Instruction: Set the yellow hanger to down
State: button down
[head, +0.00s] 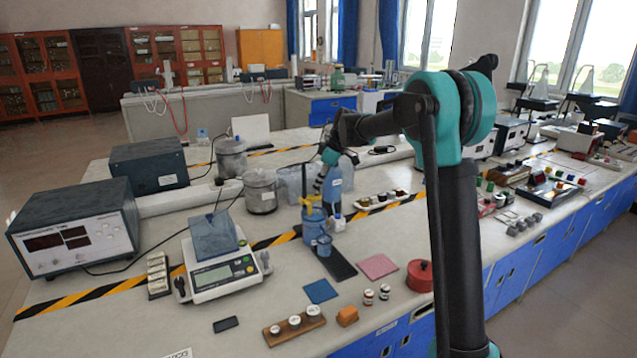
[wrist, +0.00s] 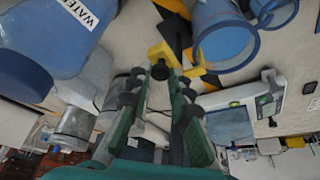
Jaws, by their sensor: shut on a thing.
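My gripper (head: 318,190) reaches down from above in the head view. In the wrist view my gripper (wrist: 167,72) has its green fingers closed in on the hanger. The fingers hide part of it, so its exact setting is hard to tell.
A blue bottle labelled WATER (wrist: 50,35) stands close beside the fingers. A small blue cup (head: 323,246) stands in front of the container. A scale (head: 222,272) is at left.

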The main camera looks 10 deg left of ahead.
jog(key=c, duration=1.4)
grip_release()
jog(key=shift+f, duration=0.2)
jog(key=v, duration=1.2)
jog(key=shift+s+a, duration=0.1)
